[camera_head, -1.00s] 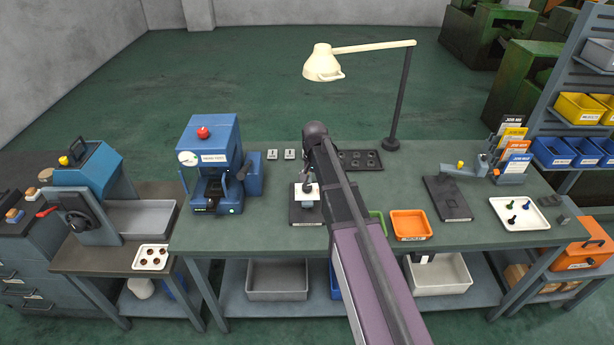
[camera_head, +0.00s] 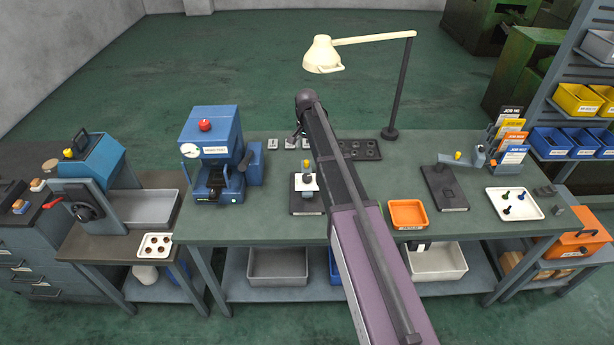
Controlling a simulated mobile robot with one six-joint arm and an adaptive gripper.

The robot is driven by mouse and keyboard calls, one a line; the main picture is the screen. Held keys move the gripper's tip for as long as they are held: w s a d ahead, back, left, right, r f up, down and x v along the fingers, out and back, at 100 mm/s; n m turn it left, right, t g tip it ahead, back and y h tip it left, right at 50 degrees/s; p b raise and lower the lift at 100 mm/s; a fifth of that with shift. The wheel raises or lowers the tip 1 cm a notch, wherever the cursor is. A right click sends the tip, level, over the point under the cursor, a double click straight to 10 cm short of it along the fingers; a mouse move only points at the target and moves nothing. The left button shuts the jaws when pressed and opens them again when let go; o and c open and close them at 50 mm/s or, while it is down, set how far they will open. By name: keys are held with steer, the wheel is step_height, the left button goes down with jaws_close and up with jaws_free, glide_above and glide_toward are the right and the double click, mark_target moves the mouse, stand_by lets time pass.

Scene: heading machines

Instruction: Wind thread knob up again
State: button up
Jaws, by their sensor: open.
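A small fixture with a white plate (camera_head: 306,182) stands on a dark base (camera_head: 306,205) near the middle of the bench. A yellow knob (camera_head: 306,164) sits upright on top of it. I cannot tell its thread or how far it is wound. My gripper (camera_head: 295,139) is open and seems empty, small and partly hidden by my arm. It appears just behind and above the yellow knob, apart from it. Another yellow knob (camera_head: 458,156) is on a fixture with a dark base (camera_head: 446,188) at the right.
A blue press (camera_head: 210,150) with a red knob stands left of the fixture. An orange tray (camera_head: 408,213) lies right of my arm, and a white tray (camera_head: 514,204) with several bolts farther right. A lamp post (camera_head: 398,90) rises behind. My arm crosses the bench middle.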

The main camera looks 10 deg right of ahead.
mark_target(307, 176)
steer(key=shift+f+b, duration=6.65)
steer(key=shift+f, duration=0.1)
steer(key=c, duration=1.2)
